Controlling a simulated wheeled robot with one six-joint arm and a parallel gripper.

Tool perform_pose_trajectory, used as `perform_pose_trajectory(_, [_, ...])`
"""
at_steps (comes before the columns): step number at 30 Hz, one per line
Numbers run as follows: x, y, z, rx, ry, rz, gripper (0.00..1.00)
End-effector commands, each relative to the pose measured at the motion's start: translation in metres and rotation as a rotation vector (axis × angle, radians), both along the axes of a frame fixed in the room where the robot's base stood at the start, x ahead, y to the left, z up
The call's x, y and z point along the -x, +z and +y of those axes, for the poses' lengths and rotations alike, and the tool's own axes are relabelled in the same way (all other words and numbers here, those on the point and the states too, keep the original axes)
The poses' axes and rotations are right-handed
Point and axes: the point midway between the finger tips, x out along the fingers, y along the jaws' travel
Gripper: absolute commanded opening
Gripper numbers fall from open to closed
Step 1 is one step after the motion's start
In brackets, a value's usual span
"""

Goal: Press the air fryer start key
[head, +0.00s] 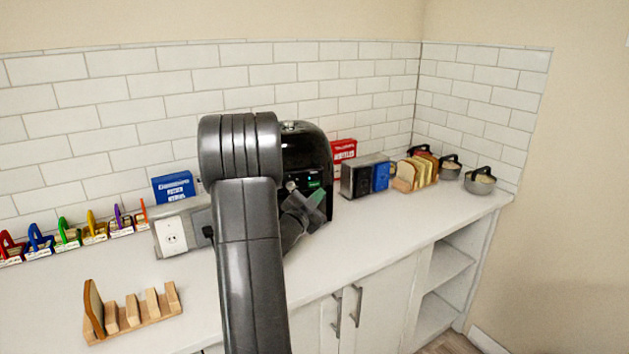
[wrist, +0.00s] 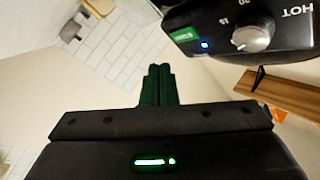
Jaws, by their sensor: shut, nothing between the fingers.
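The black air fryer (head: 308,150) stands on the counter against the tiled wall, partly hidden behind my arm. In the wrist view its front panel (wrist: 285,42) shows at the upper right, with a silver dial (wrist: 253,34), a green patch (wrist: 183,35) and a small lit blue light (wrist: 204,45). I cannot tell for sure which of these is the start key. My gripper (wrist: 158,72) is shut and empty, its fingertips below and left of the green patch and looking apart from the panel. In the head view my wrist covers part of the fryer's front.
A grey outlet box (head: 173,236) and blue box (head: 174,187) stand left of the fryer. A red box (head: 343,151), a black-and-silver appliance (head: 361,177) and bread slices in a rack (head: 416,170) stand right. A wooden rack (head: 133,313) lies at the front left.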

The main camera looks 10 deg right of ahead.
Motion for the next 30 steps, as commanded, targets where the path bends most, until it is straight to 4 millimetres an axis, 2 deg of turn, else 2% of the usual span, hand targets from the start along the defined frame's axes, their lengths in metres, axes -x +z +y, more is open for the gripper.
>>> perform_pose_trajectory(3, [-0.013,0.0,0.001,0.0,-0.001,-0.002,0.0])
perform_pose_trajectory(9, [-0.023,0.0,0.002,0.0,0.0,-0.002,0.0])
perform_pose_trajectory(30, [-0.024,0.0,0.002,0.0,0.001,0.0,0.0])
